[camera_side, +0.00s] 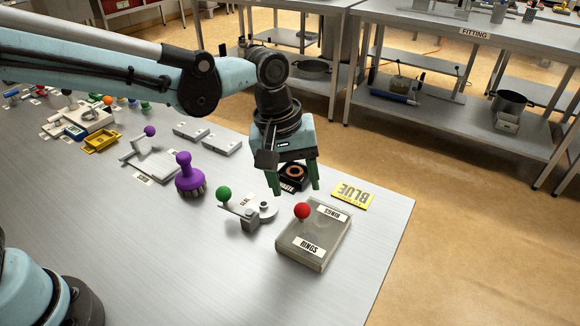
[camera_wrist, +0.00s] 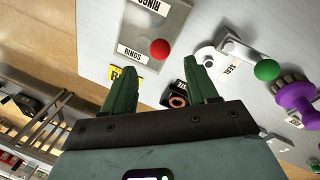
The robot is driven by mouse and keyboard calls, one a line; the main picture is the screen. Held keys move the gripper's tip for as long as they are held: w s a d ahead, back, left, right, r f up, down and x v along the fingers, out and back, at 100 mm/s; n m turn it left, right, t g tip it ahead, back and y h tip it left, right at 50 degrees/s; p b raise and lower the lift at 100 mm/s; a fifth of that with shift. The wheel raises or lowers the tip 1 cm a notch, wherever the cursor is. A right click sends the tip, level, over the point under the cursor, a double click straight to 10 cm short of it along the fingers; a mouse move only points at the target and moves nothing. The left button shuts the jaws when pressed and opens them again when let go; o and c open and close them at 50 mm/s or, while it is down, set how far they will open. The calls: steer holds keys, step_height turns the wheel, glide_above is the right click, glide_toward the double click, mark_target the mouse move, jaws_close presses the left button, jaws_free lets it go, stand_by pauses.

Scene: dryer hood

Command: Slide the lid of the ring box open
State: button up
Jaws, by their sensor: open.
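The ring box (camera_side: 312,246) is a grey, flat box near the right edge of the table, with two labels reading RINGS. A red ball knob (camera_side: 302,210) stands on its lid, near the box's far left corner in the side view. In the wrist view the box (camera_wrist: 150,28) is at the top, with the red knob (camera_wrist: 160,49) beyond my fingertips. My gripper (camera_side: 297,192) has green fingers pointing down, spread apart and empty. It is above the table just behind the box and apart from the knob. Whether the lid is fully closed I cannot tell.
A dark holder with a copper-coloured ring (camera_side: 294,175) is behind my fingers. Left of the box are a green-knobbed seal device (camera_side: 248,210) and a purple brush (camera_side: 189,177). The table in front is clear.

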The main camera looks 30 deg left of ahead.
mark_target(301, 205)
steer(key=f, duration=0.4)
steer(key=d+f, duration=0.1)
steer(key=f, duration=0.1)
steer(key=shift+w+f, duration=0.25)
steer(key=shift+w, duration=0.15)
jaws_close()
